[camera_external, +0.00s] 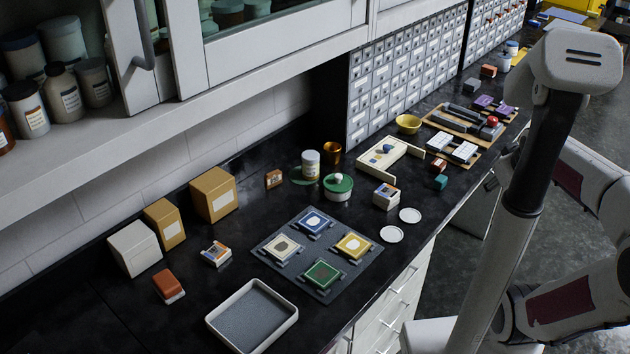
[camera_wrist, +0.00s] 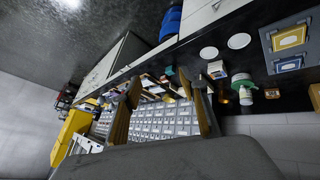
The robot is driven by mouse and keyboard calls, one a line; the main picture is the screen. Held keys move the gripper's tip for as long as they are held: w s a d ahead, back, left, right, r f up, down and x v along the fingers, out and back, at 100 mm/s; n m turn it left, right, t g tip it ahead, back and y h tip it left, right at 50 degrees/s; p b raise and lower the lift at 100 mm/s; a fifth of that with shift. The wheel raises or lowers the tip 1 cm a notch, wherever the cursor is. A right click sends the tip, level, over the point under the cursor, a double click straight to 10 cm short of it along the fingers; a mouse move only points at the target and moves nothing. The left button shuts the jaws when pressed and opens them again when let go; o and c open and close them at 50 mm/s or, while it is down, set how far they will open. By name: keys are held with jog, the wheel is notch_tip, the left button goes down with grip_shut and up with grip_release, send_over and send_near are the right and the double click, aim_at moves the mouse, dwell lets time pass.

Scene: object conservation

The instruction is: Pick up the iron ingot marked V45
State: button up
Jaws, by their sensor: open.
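No V45 mark is readable in either view, so I cannot tell for sure which piece is the iron ingot. A small grey block (camera_external: 472,85) lies far along the dark counter and could be an ingot. Other small blocks are a teal one (camera_external: 440,182), a brown one (camera_external: 439,166) and a red-brown one (camera_external: 488,71). My gripper (camera_wrist: 165,88) shows in the wrist view with its two fingers wide apart and nothing between them. It is hidden in the external view, where only my arm shows at the right.
A grey tray (camera_external: 209,319) stands at the counter's near edge, by a dark board (camera_external: 262,247) with several coloured squares. Boxes (camera_external: 214,194) line the wall. Wooden trays (camera_external: 438,119) hold tools farther back. Drawer cabinets (camera_external: 398,75) bound the rear. Two white discs (camera_external: 391,234) lie near the front edge.

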jog(key=w+d+r+n+t, duration=0.1)
jog(key=w+d+n+t, duration=0.3)
jog(key=w+n, duration=0.9)
jog(key=w+d+r+n+t, duration=0.15)
jog(key=w+d+n, duration=0.55)
jog(key=w, duration=1.2)
jog(key=w+a+f+n+y, duration=0.2)
jog(key=w+f+n+y, duration=0.4)
jog(key=f+n, duration=0.55)
jog(key=s+f+n+g+y, duration=0.1)
jog(key=f+n, duration=0.2)
jog(key=s+a+f+n+g+y, duration=0.1)
jog(key=f+n+y, duration=0.1)
jog(key=f+n, duration=0.1)
jog(key=s+f+n+g+y, duration=0.1)
jog(key=f+n+y, duration=0.1)
jog(key=f+n, duration=0.2)
jog(key=shift+s+a+f, duration=0.1)
jog(key=shift+a+f, duration=0.25)
jog(key=shift+f, duration=0.4)
jog(key=shift+s+a+f+n+y, duration=0.1)
jog(key=shift+s+f+n+y, duration=0.2)
jog(key=shift+f+n, duration=0.05)
